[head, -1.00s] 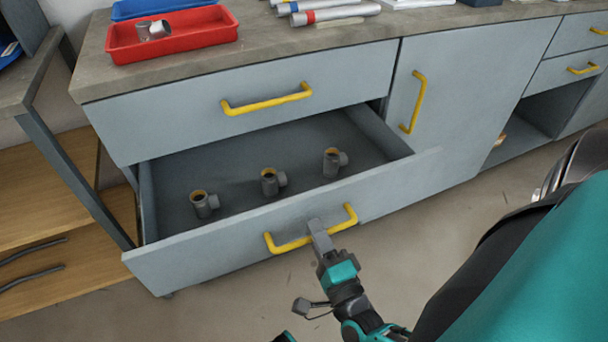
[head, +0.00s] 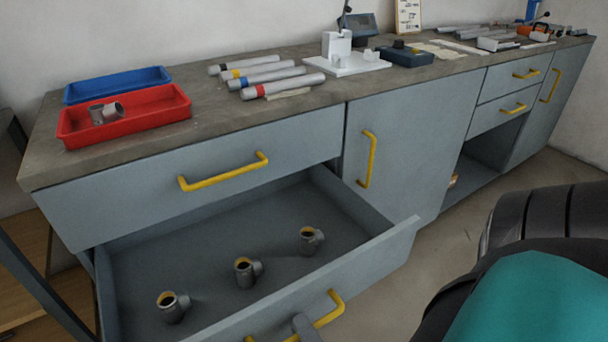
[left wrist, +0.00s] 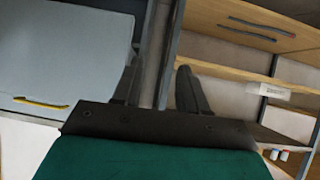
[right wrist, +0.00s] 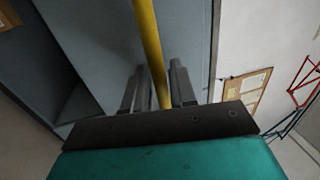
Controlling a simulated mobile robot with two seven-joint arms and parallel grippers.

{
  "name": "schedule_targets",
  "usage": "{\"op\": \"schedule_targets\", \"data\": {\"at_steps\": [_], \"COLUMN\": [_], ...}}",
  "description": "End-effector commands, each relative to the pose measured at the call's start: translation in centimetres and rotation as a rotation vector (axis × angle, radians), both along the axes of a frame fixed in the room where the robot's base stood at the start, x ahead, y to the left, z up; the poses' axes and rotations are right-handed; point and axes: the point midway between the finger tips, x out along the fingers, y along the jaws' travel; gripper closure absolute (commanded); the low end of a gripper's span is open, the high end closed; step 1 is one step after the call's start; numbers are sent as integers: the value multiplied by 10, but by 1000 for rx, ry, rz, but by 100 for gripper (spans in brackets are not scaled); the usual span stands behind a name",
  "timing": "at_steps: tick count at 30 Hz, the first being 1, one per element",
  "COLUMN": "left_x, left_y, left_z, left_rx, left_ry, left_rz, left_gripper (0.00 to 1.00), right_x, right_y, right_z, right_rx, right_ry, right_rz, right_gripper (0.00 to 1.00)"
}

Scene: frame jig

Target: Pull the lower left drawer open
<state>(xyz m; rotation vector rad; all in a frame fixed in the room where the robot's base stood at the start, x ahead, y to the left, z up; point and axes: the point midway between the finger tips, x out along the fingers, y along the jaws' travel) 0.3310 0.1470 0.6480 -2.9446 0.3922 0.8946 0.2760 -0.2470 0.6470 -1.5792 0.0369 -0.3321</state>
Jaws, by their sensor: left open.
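The lower left drawer (head: 376,253) stands pulled well out from the grey cabinet. Several fittings do not fill it: three grey pipe tees, left (head: 172,307), middle (head: 246,271) and right (head: 310,239), stand on its floor. Its yellow handle (head: 332,312) is partly cut off at the bottom of the head view. My right gripper (head: 304,325) is at this handle. In the right wrist view the handle (right wrist: 150,45) runs between the closely set fingers (right wrist: 157,82). My left gripper (left wrist: 158,80) is open and empty, seen only in its own wrist view.
The shut upper drawer (head: 110,215) sits above. A cabinet door (head: 415,140) is to the right. The worktop holds a red tray (head: 160,117), a blue tray (head: 118,86) and several tubes (head: 275,72). A wooden shelf unit (left wrist: 245,60) is by my left gripper.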

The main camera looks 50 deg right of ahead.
Motion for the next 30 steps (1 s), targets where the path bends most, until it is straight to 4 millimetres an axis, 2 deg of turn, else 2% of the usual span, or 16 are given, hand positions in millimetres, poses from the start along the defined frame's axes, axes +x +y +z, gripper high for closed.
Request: {"op": "schedule_targets", "data": {"at_steps": [3, 10, 14, 24, 30], "left_x": [-1, -2, -2, -2, -2], "left_y": [0, 2, 2, 2, 2], "left_z": [-1, -2, -2, -4, -5], "left_rx": [2, 7, 10, 10, 10], "left_ry": [3, 3, 3, 3, 3], "left_rz": [-1, -5, -7, -7, -7], "left_gripper": [57, 57, 57, 57, 57], "right_x": [0, -1, -11, -78, -106], "right_y": [0, 0, 3, 19, 25], "right_z": [0, 0, -3, -16, -22], "right_rx": [0, 0, 1, 1, 0], "right_ry": [0, 0, 3, 4, 2], "right_rz": [0, -1, 0, 0, 0], "right_gripper": [65, 65, 65, 65, 65]}}
